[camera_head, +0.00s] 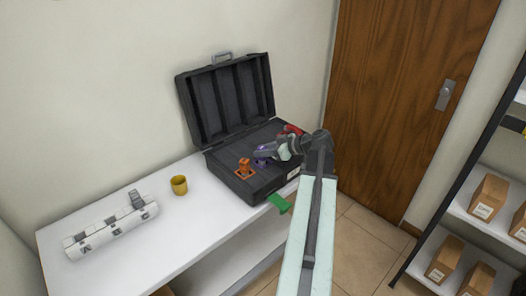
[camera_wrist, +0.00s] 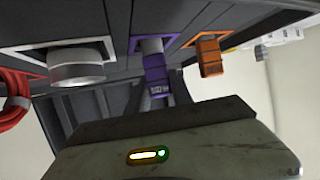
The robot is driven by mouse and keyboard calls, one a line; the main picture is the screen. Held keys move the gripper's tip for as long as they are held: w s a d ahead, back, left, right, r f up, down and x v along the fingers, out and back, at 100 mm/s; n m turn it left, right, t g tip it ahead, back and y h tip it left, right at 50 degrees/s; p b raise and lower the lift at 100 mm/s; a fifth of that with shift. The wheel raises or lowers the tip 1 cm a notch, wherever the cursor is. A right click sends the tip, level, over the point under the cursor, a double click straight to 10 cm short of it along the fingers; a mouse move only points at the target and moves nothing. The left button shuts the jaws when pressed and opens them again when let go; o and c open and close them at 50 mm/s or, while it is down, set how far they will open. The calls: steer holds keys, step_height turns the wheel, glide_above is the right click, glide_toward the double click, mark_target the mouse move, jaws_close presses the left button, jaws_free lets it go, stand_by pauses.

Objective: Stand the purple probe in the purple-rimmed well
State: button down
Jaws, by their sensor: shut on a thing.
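My gripper (camera_head: 270,151) reaches over the open black case and is shut on the purple probe (camera_wrist: 156,78). In the wrist view the probe's purple body is between the fingers, and its grey end points to the purple-rimmed well (camera_wrist: 172,42). That end overlaps the well opening; I cannot tell how deep it sits. In the head view the purple rim (camera_head: 261,162) shows just below my gripper, which partly hides the probe.
The black case (camera_head: 225,177) stands open on the white table (camera_head: 185,222). An orange probe (camera_head: 245,166) stands in an orange-rimmed well beside it. A grey cylinder (camera_wrist: 78,73) and red coil (camera_wrist: 17,100) are nearby. A yellow cup (camera_head: 179,186) stands left.

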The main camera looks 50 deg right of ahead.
steer(key=shift+f+b, duration=0.5)
steer(key=shift+f, duration=0.1)
steer(key=c, duration=1.4)
jaws_free()
steer(key=shift+r, duration=0.1)
steer(key=shift+p+v, duration=2.45)
steer(key=shift+v, duration=3.05)
steer(key=shift+w, duration=0.1)
